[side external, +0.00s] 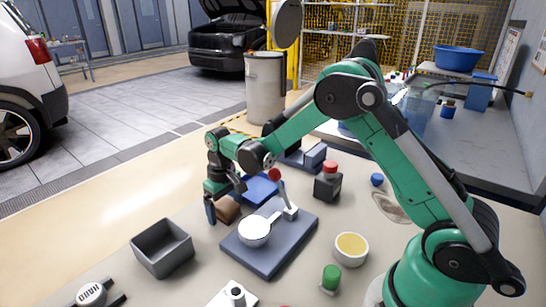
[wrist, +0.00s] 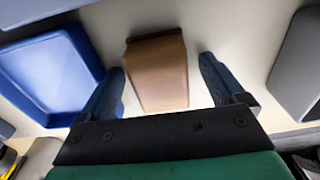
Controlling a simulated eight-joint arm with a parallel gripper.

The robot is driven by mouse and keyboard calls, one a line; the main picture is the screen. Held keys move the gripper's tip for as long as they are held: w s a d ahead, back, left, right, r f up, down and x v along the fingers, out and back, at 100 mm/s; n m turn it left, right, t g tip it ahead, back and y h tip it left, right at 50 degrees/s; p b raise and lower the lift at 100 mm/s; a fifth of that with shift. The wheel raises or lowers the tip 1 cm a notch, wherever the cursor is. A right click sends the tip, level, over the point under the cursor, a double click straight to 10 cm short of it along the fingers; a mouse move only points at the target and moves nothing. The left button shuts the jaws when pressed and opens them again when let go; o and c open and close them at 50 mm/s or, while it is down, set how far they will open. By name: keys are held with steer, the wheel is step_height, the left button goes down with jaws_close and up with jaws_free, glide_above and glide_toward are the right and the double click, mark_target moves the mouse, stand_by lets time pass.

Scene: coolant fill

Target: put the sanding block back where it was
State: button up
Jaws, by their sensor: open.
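The sanding block is a brown, wedge-like block (wrist: 157,72) lying on the table between my two fingers in the wrist view, with gaps visible on both sides. In the side view the brown block (side external: 229,211) is partly hidden by my gripper (side external: 222,201). My gripper (wrist: 163,88) is open, its blue fingers down on either side of the block and apart from it.
A blue tray (wrist: 48,72) lies left of the block in the wrist view. In the side view, a grey slab (side external: 285,250) bears a white round part and a red-knobbed lever. An open grey bin (side external: 162,256), a bowl of yellow stuff (side external: 351,261) and a red-topped dark block (side external: 327,188) stand around.

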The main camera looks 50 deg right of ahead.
mark_target(226, 204)
step_height(226, 204, up, 11)
steer(key=s+a+r+t, duration=0.1)
steer(key=s+t, duration=0.6)
steer(key=s, duration=0.7)
steer(key=shift+a+r, duration=0.4)
steer(key=shift+r, duration=0.45)
steer(key=shift+s, duration=0.1)
